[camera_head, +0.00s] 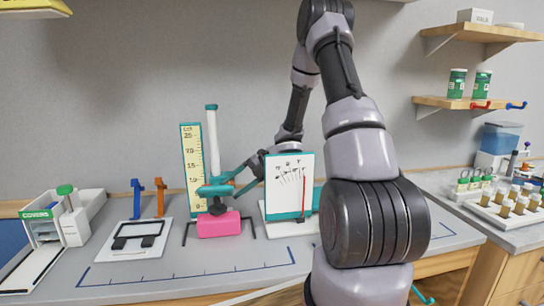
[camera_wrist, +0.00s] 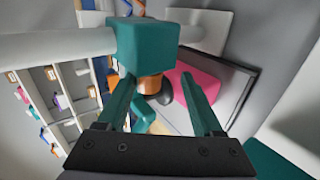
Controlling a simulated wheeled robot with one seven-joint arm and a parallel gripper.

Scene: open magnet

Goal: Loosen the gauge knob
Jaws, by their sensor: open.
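The height gauge has a white post (camera_head: 213,145) beside a tall numbered scale (camera_head: 192,160). Its teal carriage (camera_head: 214,189) sits low on the post, above a pink block (camera_head: 220,226). In the wrist view the teal carriage block (camera_wrist: 143,45) is close, with the orange knob (camera_wrist: 150,84) projecting from it. My gripper (camera_wrist: 158,82) is open, its two teal fingers apart with the knob showing between their tips. I cannot tell whether either finger touches it. In the head view my gripper (camera_head: 243,179) reaches the gauge from the right; the knob is mostly hidden there.
The front bench strip is clear. Vial racks (camera_head: 505,212) stand at far right.

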